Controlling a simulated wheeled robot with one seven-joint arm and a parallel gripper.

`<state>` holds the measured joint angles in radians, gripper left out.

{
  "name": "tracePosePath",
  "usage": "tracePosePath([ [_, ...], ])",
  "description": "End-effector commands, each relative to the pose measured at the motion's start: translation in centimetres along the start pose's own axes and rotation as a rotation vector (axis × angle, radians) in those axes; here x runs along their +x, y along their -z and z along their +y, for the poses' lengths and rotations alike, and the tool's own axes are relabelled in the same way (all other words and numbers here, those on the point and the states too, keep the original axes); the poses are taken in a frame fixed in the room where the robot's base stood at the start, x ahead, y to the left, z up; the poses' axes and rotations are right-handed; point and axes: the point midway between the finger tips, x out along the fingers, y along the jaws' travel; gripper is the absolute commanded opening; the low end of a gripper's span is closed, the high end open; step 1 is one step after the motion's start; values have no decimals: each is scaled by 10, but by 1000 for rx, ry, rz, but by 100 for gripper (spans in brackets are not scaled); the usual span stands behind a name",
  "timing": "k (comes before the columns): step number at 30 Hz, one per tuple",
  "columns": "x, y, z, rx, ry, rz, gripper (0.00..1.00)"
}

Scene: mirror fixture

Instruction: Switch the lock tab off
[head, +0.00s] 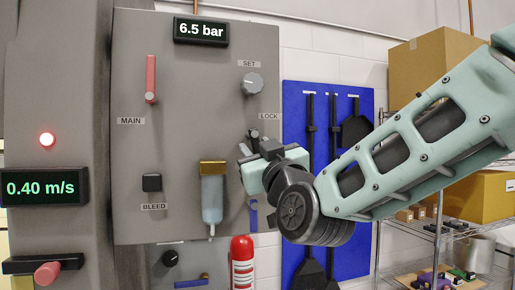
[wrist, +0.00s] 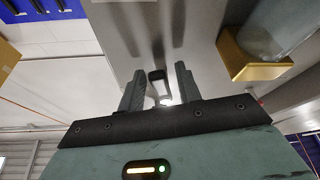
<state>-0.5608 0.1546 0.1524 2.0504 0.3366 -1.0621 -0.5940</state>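The lock tab (head: 253,134) is a small dark lever on the grey panel (head: 185,110), just under the LOCK label (head: 269,116). My gripper (head: 249,148) is at the panel by the tab and partly hides it in the head view. In the wrist view the dark tab (wrist: 157,76) stands between the two fingers of my gripper (wrist: 159,84). The fingers are apart, with a gap visible on both sides of the tab. Whether a fingertip touches the panel cannot be told.
Above the tab is the round SET knob (head: 252,84). To the left are the red MAIN lever (head: 151,78), the black BLEED button (head: 152,183) and a gold-topped clear bowl (head: 212,190), close to my gripper. A blue tool board (head: 350,168) hangs behind on the right.

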Motion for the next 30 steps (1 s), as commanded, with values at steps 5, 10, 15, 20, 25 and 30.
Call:
tracePosePath([
  [5,0,0,0,0,0,0,0],
  [10,-1,-2,-1,12,-5,1,0],
  [15,-2,-5,-4,86,-38,5,0],
  [20,-2,-4,-7,179,-76,5,0],
  [25,0,-1,-9,242,-100,2,0],
  [30,0,1,-8,255,-105,0,0],
])
